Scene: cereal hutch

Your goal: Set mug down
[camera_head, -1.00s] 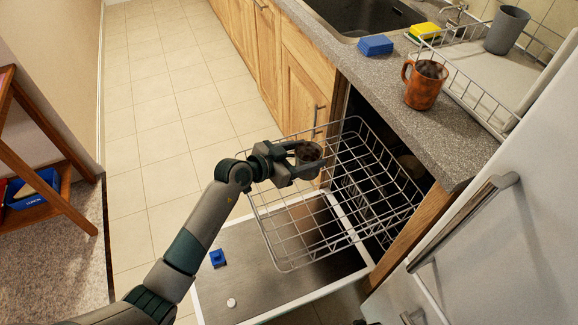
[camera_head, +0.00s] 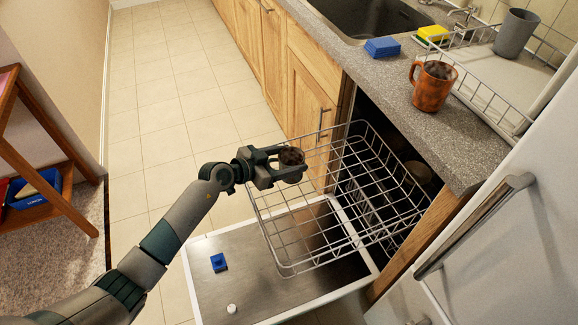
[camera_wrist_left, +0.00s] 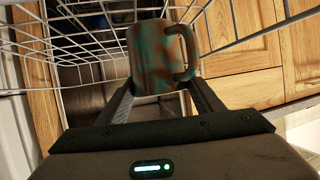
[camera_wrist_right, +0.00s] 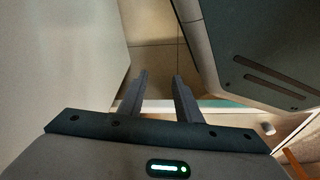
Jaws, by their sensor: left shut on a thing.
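A mottled green and brown mug (camera_wrist_left: 155,58) is between the fingers of my left gripper (camera_wrist_left: 160,92), its handle toward the right in the left wrist view. In the head view this mug (camera_head: 291,157) looks dark, partly covered by the left gripper (camera_head: 290,168), which is shut on it. It is by the left edge of the pulled-out wire rack (camera_head: 345,205); its exact height above the rack is hard to tell. My right gripper (camera_wrist_right: 159,82) is open and empty in the right wrist view and does not show clearly in the head view.
An orange-brown mug (camera_head: 430,90) stands on the grey counter (camera_head: 395,82), near a blue sponge (camera_head: 382,47) and a dish rack with a grey cup (camera_head: 516,33). The open dishwasher door (camera_head: 250,285) holds a blue block (camera_head: 218,262). The fridge (camera_head: 490,255) borders the right.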

